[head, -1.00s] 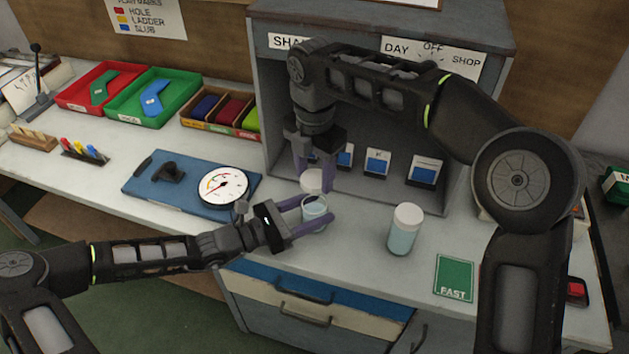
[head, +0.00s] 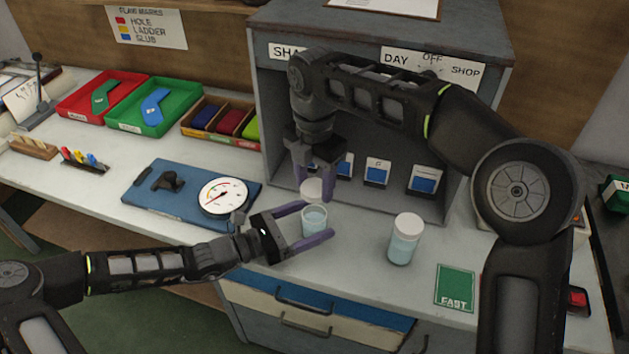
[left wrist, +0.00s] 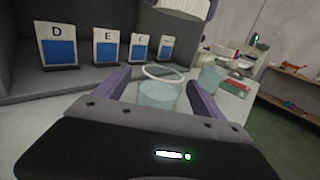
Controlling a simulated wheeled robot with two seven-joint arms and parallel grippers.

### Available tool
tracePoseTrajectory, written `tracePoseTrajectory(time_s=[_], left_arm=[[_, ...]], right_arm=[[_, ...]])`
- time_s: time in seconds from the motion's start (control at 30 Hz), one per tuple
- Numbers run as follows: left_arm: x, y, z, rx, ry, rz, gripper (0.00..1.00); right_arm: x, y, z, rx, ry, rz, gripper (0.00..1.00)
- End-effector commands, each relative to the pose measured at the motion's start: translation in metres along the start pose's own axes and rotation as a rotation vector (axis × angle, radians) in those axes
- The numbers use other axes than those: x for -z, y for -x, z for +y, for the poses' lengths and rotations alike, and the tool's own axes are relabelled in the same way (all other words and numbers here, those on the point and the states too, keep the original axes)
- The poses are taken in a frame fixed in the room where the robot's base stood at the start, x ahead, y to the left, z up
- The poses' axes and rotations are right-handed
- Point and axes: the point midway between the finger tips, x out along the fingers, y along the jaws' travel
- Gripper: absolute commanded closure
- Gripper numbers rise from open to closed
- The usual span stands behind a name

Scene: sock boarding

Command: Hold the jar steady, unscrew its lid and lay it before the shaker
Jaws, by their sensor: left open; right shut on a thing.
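The open jar (head: 314,221) stands upright on the bench, pale blue inside, with a clear rim; it also shows in the left wrist view (left wrist: 158,97). My left gripper (head: 318,220) is open, its purple fingers on either side of the jar. My right gripper (head: 315,182) is shut on the white lid (head: 311,189), held above the jar and apart from its rim. The lid's edge shows at the top of the left wrist view (left wrist: 183,8). A white-capped container (head: 405,240) stands to the right; I cannot tell whether it is the shaker.
A grey cabinet (head: 262,115) with blue-and-white cards stands behind. A round dial (head: 223,196) on a blue board (head: 140,190) lies to the left. A green FAST card (head: 455,288) lies right of the capped container. Bench between jar and container is clear.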

Motion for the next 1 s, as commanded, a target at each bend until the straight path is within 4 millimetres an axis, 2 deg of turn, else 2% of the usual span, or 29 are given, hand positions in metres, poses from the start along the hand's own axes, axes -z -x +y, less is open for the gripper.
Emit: tracePoseTrajectory(time_s=[0.17,0.4,0.6,0.73,1.0], left_arm=[[0.002,0.027,0.001,-0.003,-0.001,0.004,0.20],[0.002,0.076,0.001,-0.003,-0.001,0.004,0.20],[0.001,0.106,0.001,-0.002,0.000,0.002,0.20],[0.001,0.113,0.000,0.000,0.002,0.002,0.20],[0.001,0.113,0.000,0.001,0.002,0.000,0.20]], right_arm=[[0.000,-0.003,0.000,0.000,0.000,0.000,0.98],[0.000,-0.006,0.000,0.000,0.000,0.000,0.98],[0.000,-0.007,0.000,0.000,0.000,0.000,0.98],[0.000,-0.007,0.000,0.000,0.000,0.000,0.98],[0.000,-0.007,0.000,0.000,0.000,0.000,0.98]])
